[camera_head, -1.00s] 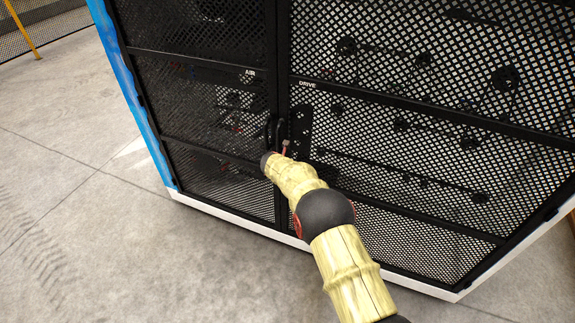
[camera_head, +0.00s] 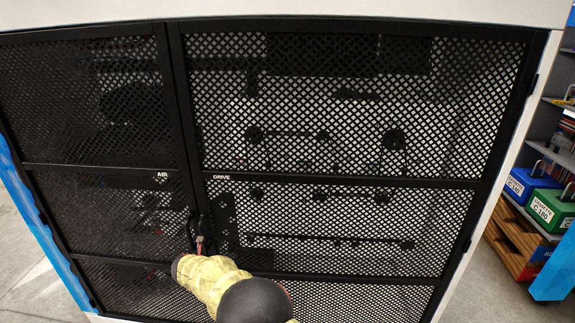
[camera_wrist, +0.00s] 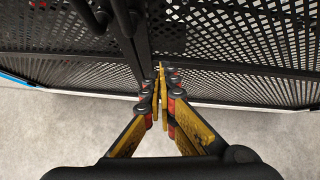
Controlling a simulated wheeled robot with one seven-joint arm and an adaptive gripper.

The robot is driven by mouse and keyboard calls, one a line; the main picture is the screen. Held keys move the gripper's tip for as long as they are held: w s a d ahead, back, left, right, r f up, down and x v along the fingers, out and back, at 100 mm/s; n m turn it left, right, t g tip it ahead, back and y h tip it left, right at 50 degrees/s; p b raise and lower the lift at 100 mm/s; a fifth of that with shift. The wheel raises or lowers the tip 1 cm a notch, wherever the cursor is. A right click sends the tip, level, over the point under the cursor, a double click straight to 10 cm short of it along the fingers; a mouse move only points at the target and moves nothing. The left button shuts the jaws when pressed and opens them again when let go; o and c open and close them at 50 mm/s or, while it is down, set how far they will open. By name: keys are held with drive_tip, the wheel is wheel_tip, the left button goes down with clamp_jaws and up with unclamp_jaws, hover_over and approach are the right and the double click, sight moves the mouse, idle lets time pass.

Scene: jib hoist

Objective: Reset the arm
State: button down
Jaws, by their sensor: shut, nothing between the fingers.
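My arm (camera_head: 212,280) reaches up from the bottom of the head view toward a cabinet with black mesh doors. My gripper (camera_head: 201,242) is in front of the meeting edges of the two doors, close to the dark handles (camera_head: 196,222). In the wrist view my gripper (camera_wrist: 162,85) has its yellow fingers together with nothing between them. A black handle or frame post (camera_wrist: 128,40) stands just beyond the fingertips. I cannot tell whether the fingers touch it.
The left door (camera_head: 90,110) is marked AIR and the right door (camera_head: 350,110) DRIVE; both look closed. At the right, shelves hold a blue bin (camera_head: 520,185) and a green bin (camera_head: 548,210). Bare concrete floor (camera_head: 25,265) shows at lower left.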

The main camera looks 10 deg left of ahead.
drive_tip(key=s+a+f+n+g+y, duration=0.15)
drive_tip(key=s+a+n+y, duration=0.55)
drive_tip(key=n, duration=0.9)
drive_tip(key=s+d+r+n+g+h, duration=0.1)
drive_tip(key=s+d+r+n+g, duration=0.3)
drive_tip(key=s+d+r+n, duration=0.4)
drive_tip(key=s+d+r+n+h, duration=0.2)
drive_tip(key=s+d+r, duration=0.4)
drive_tip(key=d, duration=1.3)
drive_tip(key=s+d+r+n+t+h+b, duration=0.1)
drive_tip(key=s+d+r+n+h, duration=0.2)
drive_tip(key=d, duration=1.6)
drive_tip(key=s+d+r+n+t+h+b, duration=0.1)
drive_tip(key=s+d+r+n, duration=0.3)
drive_tip(key=s+d+r, duration=0.6)
drive_tip(key=s+d+h, duration=0.1)
drive_tip(key=s+d, duration=0.4)
drive_tip(key=d, duration=0.3)
drive_tip(key=shift+s+d+r+n+h, duration=0.25)
drive_tip(key=shift+s+d+n+h, duration=0.05)
drive_tip(key=shift+s+d, duration=0.1)
